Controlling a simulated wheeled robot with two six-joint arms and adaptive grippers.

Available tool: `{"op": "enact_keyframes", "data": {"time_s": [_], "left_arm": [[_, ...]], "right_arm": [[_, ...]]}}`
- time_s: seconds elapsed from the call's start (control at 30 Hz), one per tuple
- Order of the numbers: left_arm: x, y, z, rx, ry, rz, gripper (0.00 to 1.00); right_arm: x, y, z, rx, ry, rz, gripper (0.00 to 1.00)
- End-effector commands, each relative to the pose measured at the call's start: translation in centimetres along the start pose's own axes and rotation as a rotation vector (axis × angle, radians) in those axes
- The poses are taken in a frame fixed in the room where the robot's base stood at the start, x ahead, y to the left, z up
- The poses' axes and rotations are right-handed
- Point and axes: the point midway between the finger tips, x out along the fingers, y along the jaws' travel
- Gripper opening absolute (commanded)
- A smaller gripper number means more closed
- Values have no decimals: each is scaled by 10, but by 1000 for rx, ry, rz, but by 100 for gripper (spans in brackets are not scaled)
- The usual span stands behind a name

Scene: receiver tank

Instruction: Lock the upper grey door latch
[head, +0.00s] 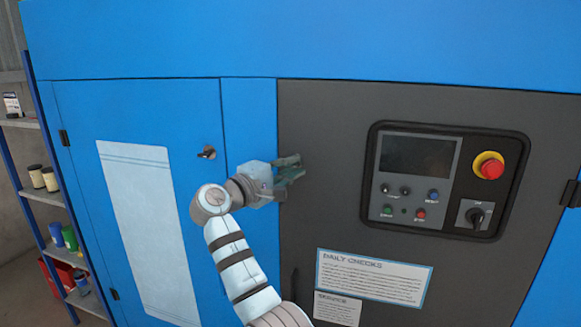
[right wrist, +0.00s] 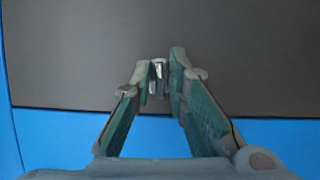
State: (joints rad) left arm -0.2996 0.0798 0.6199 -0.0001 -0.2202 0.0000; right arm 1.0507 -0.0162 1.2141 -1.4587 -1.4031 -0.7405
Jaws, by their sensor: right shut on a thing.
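The grey door (head: 340,130) is closed flush in the blue cabinet. My right gripper (head: 292,168) is at the left edge of this door, at its upper part. In the right wrist view, the fingers of my right gripper (right wrist: 160,75) are shut on a small metallic piece, the upper grey door latch (right wrist: 158,82). The fingers hide most of the latch, so its exact angle is unclear. In the head view the latch is hidden behind the gripper. My left gripper is not in view.
A lower dark latch (head: 293,284) sits on the grey door's left edge. A blue door (head: 85,110) with its own latch (head: 207,153) is to the left. A control panel (head: 445,180) with a red stop button (head: 489,166) is to the right. Shelves (head: 45,195) stand far left.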

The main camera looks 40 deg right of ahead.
Motion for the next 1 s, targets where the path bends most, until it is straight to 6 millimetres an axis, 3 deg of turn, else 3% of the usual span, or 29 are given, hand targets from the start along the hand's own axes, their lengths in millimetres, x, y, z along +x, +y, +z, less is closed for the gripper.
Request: {"op": "enact_keyframes", "data": {"time_s": [0.63, 0.67, 0.73, 1.0], "left_arm": [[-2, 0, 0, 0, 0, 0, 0], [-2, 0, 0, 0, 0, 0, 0], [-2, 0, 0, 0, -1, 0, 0], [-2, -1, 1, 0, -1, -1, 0]], "right_arm": [[0, 1, 0, 53, 2, -19, 0], [0, 1, 0, 53, 2, -19, 18], [0, 1, 0, 53, 1, -19, 28], [0, 1, 0, 52, 0, -20, 28]]}}
